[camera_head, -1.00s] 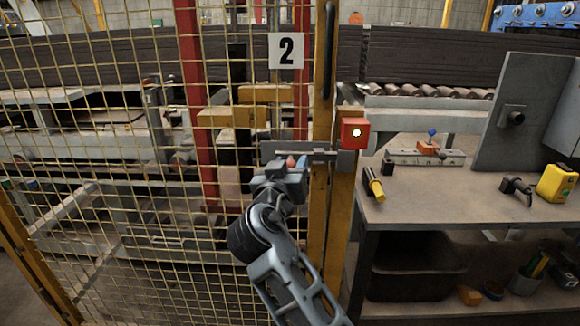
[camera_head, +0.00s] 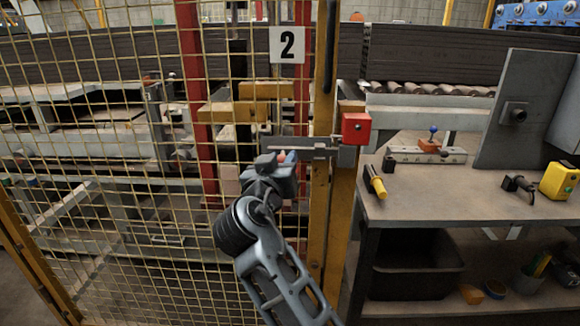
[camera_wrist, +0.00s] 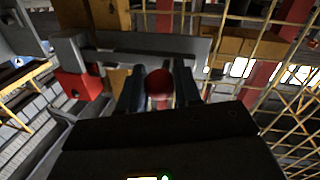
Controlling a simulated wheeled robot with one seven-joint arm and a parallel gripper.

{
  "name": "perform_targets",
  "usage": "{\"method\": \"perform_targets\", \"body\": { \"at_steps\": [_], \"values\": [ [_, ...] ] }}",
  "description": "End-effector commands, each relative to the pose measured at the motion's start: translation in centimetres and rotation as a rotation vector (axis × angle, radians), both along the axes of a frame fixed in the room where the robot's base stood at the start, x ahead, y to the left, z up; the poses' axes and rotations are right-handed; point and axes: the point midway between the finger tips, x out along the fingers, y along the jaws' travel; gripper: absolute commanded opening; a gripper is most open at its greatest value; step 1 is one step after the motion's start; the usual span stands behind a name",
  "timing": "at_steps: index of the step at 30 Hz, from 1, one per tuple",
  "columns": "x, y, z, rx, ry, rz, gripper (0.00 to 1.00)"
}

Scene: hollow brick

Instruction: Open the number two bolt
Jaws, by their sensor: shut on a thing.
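In the wrist view the red box (camera_wrist: 78,84) is at the left. My gripper (camera_head: 284,160) is at the bolt's left part. In the wrist view its fingers (camera_wrist: 158,88) are shut around the bolt's red knob (camera_wrist: 159,83). The bolt's tip is unclear.
A workbench (camera_head: 430,190) stands right of the gate post, with a yellow-handled tool (camera_head: 376,182), a drill-like tool (camera_head: 518,184) and a yellow box (camera_head: 558,181) on it. A black bin (camera_head: 415,268) is below. Yellow mesh fills the left.

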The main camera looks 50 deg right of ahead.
Motion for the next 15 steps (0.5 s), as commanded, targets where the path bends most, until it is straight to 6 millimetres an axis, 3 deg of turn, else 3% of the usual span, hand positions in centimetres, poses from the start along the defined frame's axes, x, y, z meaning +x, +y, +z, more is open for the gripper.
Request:
{"method": "perform_targets", "body": {
  "at_steps": [4,12,13,15],
  "values": [
    [1.39,1.11,-0.21,0.000,-0.003,0.003,0.00],
    [1.43,1.18,0.00,0.000,0.000,0.003,0.00],
    [1.42,1.17,0.00,-0.001,0.000,0.002,0.35],
    [1.42,1.16,0.01,-0.001,0.000,0.002,0.42]
  ]
}}
